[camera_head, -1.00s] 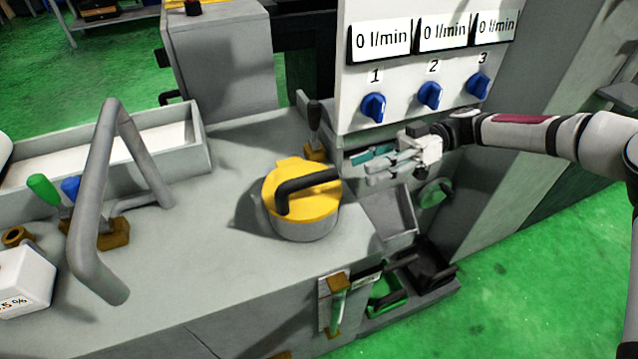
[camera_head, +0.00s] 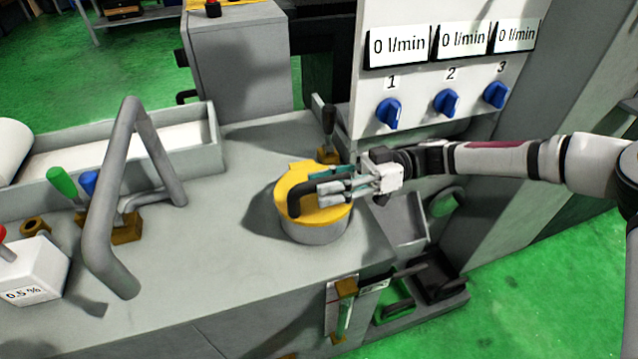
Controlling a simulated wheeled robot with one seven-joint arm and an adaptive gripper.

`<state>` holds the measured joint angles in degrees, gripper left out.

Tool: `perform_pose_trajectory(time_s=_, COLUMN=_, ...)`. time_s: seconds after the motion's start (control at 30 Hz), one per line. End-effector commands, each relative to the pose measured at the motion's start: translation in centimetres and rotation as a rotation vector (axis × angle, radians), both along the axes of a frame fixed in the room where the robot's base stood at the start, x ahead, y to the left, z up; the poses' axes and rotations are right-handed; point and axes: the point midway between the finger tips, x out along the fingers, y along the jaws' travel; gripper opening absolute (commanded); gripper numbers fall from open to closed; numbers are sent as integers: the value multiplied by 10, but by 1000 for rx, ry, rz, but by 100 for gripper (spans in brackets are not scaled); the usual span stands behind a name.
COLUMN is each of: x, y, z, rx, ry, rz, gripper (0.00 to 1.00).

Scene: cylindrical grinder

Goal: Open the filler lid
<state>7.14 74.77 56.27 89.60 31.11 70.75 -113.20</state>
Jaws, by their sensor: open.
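The filler lid (camera_head: 322,213) is a yellow disc with a small tab at its back left, lying flat on a grey round filler neck (camera_head: 318,234) on the machine top. A dark curved handle (camera_head: 295,204) stands on the lid. My gripper (camera_head: 325,184) comes in from the right, with its fingers over the lid at the handle's right part. The fingers are apart and partly hide the handle. I cannot tell whether they touch it.
A panel with three blue knobs (camera_head: 389,113) stands behind my gripper. A dark-handled lever (camera_head: 328,124) stands just behind the lid. A grey bent tube handle (camera_head: 108,205) rises to the left. The grey machine top (camera_head: 215,255) between is clear.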

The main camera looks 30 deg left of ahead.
Motion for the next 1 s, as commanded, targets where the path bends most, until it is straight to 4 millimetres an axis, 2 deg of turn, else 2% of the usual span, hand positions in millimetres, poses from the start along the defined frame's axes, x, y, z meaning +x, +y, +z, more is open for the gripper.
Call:
perform_pose_trajectory(time_s=0.2, x=-12, y=10, z=0, rx=1, ry=-1, rz=1, gripper=41)
perform_pose_trajectory(time_s=0.47, x=-12, y=10, z=0, rx=1, ry=-1, rz=0, gripper=41)
perform_pose_trajectory(time_s=0.5, x=-12, y=10, z=0, rx=0, ry=0, rz=0, gripper=37)
perform_pose_trajectory(time_s=0.67, x=-12, y=10, z=0, rx=0, ry=0, rz=0, gripper=0)
perform_pose_trajectory(time_s=1.0, x=-11, y=11, z=2, rx=-12, ry=9, rz=0, gripper=0)
